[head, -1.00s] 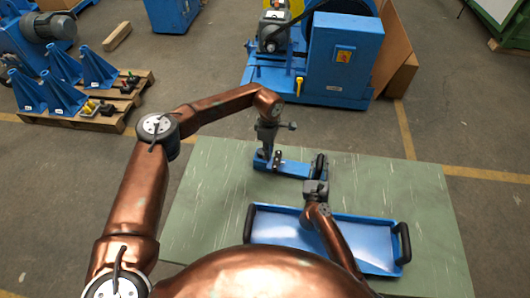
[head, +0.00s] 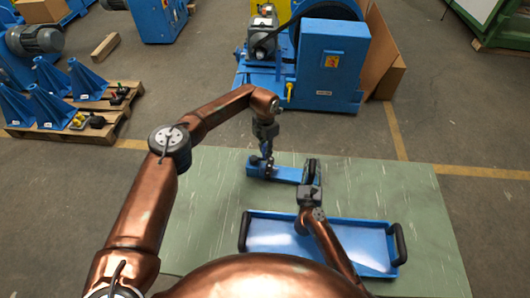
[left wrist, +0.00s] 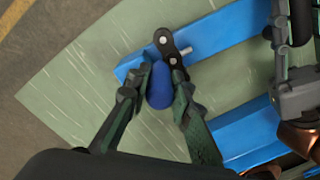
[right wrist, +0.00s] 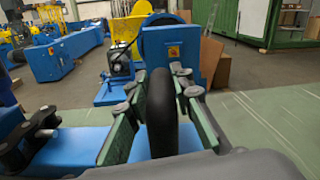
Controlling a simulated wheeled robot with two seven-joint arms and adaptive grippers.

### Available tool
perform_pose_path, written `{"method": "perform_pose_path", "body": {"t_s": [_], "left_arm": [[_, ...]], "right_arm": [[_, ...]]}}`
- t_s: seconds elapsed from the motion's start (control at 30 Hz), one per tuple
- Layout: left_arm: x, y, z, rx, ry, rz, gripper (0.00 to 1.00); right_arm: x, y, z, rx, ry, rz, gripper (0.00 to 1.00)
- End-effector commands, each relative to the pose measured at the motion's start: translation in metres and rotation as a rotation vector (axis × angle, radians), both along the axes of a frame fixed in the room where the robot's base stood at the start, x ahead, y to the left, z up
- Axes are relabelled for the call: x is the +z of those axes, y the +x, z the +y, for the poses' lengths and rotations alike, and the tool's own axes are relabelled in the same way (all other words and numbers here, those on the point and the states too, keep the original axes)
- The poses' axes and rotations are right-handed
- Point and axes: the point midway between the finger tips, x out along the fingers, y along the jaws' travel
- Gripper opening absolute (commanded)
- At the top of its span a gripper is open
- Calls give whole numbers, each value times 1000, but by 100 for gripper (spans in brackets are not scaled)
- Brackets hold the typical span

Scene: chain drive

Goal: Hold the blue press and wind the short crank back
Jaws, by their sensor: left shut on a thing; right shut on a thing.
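A blue base bar (head: 286,174) lies on the green table (head: 400,200). In the left wrist view a black two-hole link with pale pins (left wrist: 172,46) sits on the bar's left end. In the head view my left gripper (head: 266,152) stands over the bar's left end. My right gripper (right wrist: 160,95) is shut on a black upright rounded piece (right wrist: 161,110) at the bar's right end. I cannot tell for certain whether this piece is the short crank.
A blue tray (head: 320,238) with black handles lies on the table just in front of the bar, under my right arm. The table is clear to the right. Beyond it stand a blue machine (head: 333,62) and a pallet (head: 70,125) with blue brackets on the floor.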

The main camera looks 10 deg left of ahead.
Motion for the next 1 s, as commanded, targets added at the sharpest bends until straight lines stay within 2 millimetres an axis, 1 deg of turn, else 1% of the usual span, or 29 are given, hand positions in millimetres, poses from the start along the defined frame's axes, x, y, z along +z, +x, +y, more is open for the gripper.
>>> {"method": "perform_pose_path", "body": {"t_s": [0.03, 0.47, 1.0], "left_arm": [[1, 4, 0, 45, -2, -3, 0], [1, 22, 8, 454, 0, -2, 0], [1, 38, 29, 966, 1, -2, 0]], "right_arm": [[-1, 0, 2, 4, -2, 1, 0], [-1, 0, 2, 4, -2, 1, 0], [-1, -1, 1, 2, -2, 3, 0]]}}
